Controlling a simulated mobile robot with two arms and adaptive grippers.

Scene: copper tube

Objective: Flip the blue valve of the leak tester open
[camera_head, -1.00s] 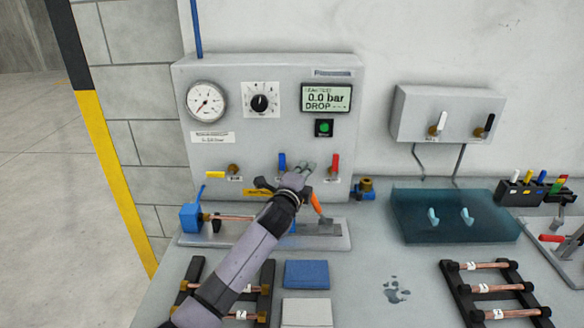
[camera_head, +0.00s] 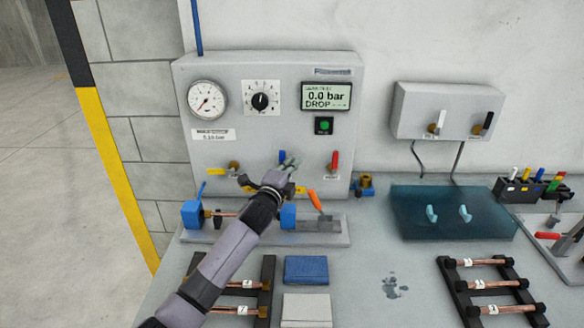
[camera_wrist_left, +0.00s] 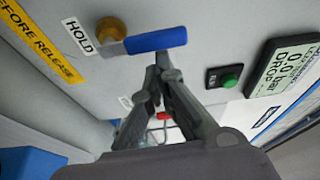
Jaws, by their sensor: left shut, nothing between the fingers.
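The leak tester (camera_head: 215,75) is a grey panel with a gauge, dial and display reading 0.0 bar DROP. The blue valve's handle (camera_head: 282,159) points up on its lower front. In the left wrist view the blue handle (camera_wrist_left: 157,41) extends from a brass fitting (camera_wrist_left: 112,28) beside a HOLD label. My left gripper (camera_head: 290,163) is shut and empty, close to the right side of the handle. In the wrist view its fingertips (camera_wrist_left: 162,64) meet at the handle's edge; I cannot tell whether they touch it. My right gripper is not in view.
A yellow valve (camera_head: 215,172) lies left of the blue one and a red valve (camera_head: 335,161) stands to its right. Below is a fixture (camera_head: 335,241) with blue blocks and an orange-handled clamp. A teal tray (camera_head: 405,225) and tube racks (camera_head: 463,296) occupy the bench.

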